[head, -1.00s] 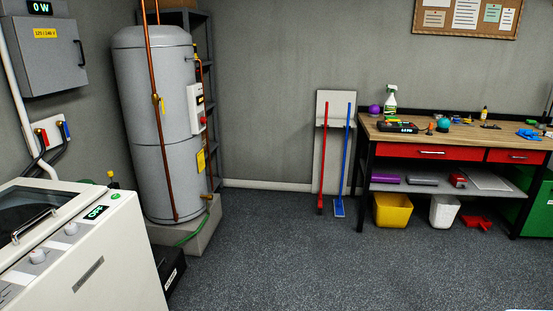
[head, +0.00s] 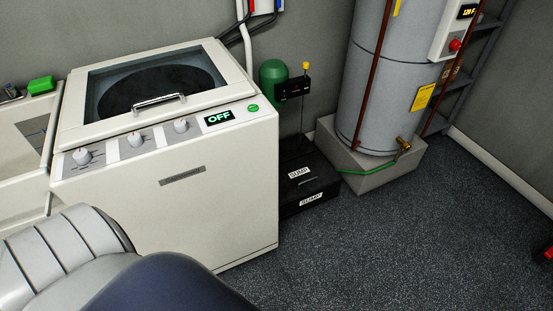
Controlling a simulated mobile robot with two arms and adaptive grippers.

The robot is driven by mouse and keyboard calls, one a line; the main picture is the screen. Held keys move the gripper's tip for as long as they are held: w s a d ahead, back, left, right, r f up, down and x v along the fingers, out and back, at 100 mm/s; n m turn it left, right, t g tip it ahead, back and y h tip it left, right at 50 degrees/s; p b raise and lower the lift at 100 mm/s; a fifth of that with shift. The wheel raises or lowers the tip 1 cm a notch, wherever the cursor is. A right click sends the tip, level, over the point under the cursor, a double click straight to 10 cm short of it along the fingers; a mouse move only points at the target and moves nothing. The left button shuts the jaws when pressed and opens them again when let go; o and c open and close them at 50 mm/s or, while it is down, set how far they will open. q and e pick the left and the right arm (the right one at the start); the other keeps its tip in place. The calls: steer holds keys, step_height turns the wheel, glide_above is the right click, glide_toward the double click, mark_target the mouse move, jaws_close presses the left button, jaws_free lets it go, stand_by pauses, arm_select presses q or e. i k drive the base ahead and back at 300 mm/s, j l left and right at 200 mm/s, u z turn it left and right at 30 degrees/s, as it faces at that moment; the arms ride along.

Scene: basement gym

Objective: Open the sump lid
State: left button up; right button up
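The sump (head: 298,200) is a black box on the floor in the head view, between the white washing machine and the water heater's base. Its black lid (head: 296,172) lies flat on top and looks shut, with a white "SUMP" label and a small handle (head: 308,181). Another "SUMP" label is on the front. Part of the sump is hidden behind the washer. A green tank with a black control unit (head: 292,88) stands behind it, with a thin rod going down to the lid. Neither gripper shows.
The washing machine (head: 165,195), display reading "OFF", stands left of the sump. The grey water heater (head: 385,80) stands on a concrete block (head: 385,174) to the right, with a green hose (head: 368,170) near the sump. Floor in front is clear. Part of my body fills the lower left.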

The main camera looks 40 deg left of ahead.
mark_target(305, 175)
steer(key=i+l+u, duration=0.15)
steer(key=u, duration=0.3)
steer(key=i+l+u, duration=0.3)
steer(key=u, duration=0.15)
steer(key=i+l+u, duration=0.15)
steer(key=l+u, duration=0.25)
steer(key=i+l+u, duration=0.15)
steer(key=u, duration=0.3)
steer(key=l+u, duration=0.45)
